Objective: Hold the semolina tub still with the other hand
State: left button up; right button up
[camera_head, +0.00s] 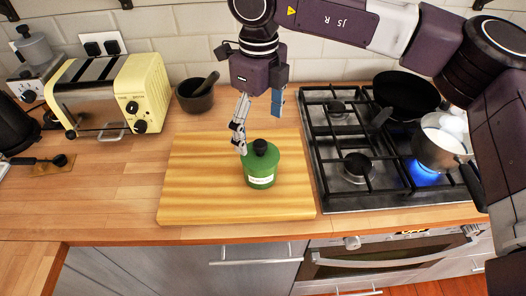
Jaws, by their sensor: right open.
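The semolina tub (261,169) is green with a black knob on its lid and a white label whose text is too small to read. It stands upright on the wooden board (195,195). My right gripper (259,133) points down over the tub, open and empty. One finger reaches down close to the left of the black knob; I cannot tell whether it touches. The other finger is higher, to the right. My left gripper is not in view.
A gas hob (345,190) to the right carries a black pan (407,92) and a steel pot (436,153) over a blue flame. A dark mortar (195,96) and a yellow toaster (110,95) stand at the back left.

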notch_tip(320, 180, up, 5)
jog(key=shift+r, duration=0.15)
jog(key=shift+s, duration=0.1)
dwell(0.5)
